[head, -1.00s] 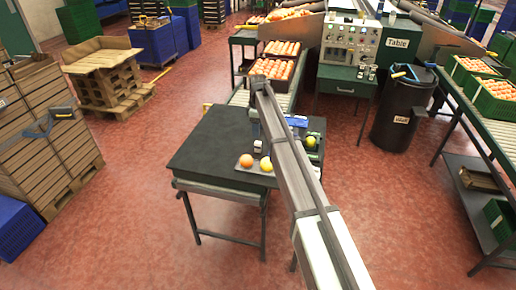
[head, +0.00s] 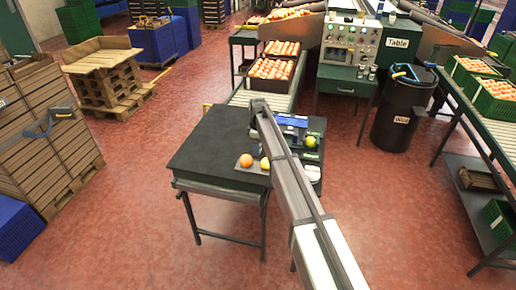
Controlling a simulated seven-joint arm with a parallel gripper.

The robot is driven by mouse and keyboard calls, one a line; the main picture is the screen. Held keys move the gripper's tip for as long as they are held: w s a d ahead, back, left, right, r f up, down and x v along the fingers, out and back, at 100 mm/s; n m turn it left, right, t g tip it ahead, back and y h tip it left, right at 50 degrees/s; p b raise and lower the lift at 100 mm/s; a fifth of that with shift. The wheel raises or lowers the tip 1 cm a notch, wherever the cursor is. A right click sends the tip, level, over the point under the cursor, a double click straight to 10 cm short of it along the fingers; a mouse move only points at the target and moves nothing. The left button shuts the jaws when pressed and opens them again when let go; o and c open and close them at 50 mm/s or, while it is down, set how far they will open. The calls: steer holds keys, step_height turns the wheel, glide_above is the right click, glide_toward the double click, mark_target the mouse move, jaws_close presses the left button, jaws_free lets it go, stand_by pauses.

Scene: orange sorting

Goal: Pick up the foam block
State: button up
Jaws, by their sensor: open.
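I cannot make out the foam block for certain in the head view; it may be behind my arm or too small to tell. My arm reaches from the bottom right over the dark table (head: 212,144). My gripper (head: 253,128) is at the arm's far end, above the table's back part. It is small and partly hidden by the arm, and its fingertips do not show clearly. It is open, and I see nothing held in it. A blue item (head: 292,120) lies on the table just right of the arm's end.
An orange (head: 246,160) and a yellow fruit (head: 265,163) sit near the table's front edge, left of my arm. A green fruit (head: 310,141) is right of the arm. The table's left part is clear. A roller conveyor with fruit crates (head: 271,68) stands behind.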

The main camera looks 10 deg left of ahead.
steer(key=shift+c, duration=0.4)
jaws_close()
step_height(320, 180, up, 10)
steer(key=shift+r, duration=0.1)
stand_by(0.6)
